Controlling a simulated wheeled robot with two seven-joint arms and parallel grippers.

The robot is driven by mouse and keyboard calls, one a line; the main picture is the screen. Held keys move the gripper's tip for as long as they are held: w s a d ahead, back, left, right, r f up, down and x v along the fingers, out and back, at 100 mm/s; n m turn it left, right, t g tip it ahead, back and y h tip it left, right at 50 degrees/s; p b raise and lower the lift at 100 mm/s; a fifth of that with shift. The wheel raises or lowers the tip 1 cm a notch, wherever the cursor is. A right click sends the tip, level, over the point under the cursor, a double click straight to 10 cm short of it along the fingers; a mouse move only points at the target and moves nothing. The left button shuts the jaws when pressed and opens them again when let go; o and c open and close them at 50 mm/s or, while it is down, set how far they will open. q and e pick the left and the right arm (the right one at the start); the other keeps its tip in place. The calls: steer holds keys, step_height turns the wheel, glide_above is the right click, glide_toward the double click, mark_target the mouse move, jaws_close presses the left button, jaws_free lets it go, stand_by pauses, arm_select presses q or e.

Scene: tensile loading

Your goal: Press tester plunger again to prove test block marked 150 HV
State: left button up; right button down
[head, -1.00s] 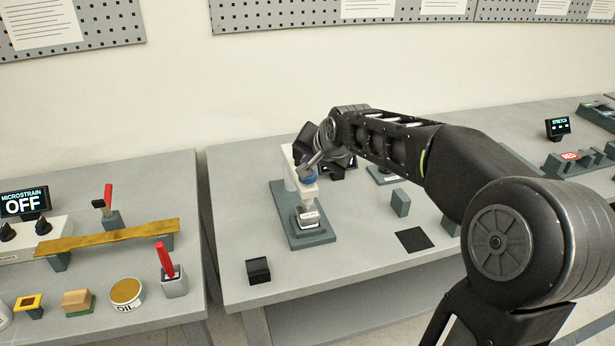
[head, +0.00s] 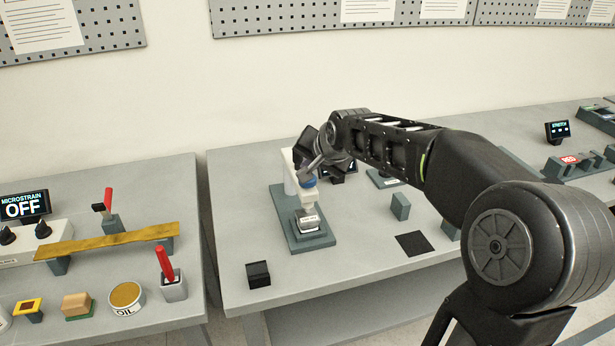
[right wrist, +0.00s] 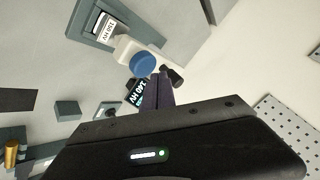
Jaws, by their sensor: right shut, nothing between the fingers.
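The hardness tester (head: 282,215) stands on the middle bench, with a white head and a blue plunger cap (head: 309,182). The test block (head: 307,221) sits on its base under the head; its label is too small to read surely in the head view. The right wrist view shows the blue cap (right wrist: 143,64) and the labelled block (right wrist: 105,28). My right gripper (head: 312,170) is shut and empty, its fingertips close by the cap; contact cannot be told. The same gripper shows in the wrist view (right wrist: 163,84). The tester display (right wrist: 137,92) is partly hidden behind the fingers. My left gripper is out of view.
A small black block (head: 258,274), a grey block (head: 400,206) and a dark square pad (head: 414,244) lie on the bench. On the left bench are a brass strip (head: 110,240), an oil tin (head: 126,297) and red-handled tools. The bench front is mostly clear.

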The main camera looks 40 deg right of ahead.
steer(key=shift+f, duration=0.1)
stand_by(0.8)
steer(key=shift+f+b, duration=0.35)
steer(key=shift+b, duration=0.25)
steer(key=shift+f+b, duration=0.7)
steer(key=shift+b, duration=0.05)
stand_by(0.6)
steer(key=shift+s+f+b, duration=0.2)
steer(key=shift+f+b, duration=0.15)
steer(key=shift+f, duration=0.25)
stand_by(0.5)
steer(key=shift+r, duration=0.1)
steer(key=shift+w+r+p, duration=0.15)
steer(key=shift+r+p, duration=0.35)
steer(key=shift+r, duration=0.75)
steer(key=shift+r+p, duration=0.15)
steer(key=shift+p, duration=0.15)
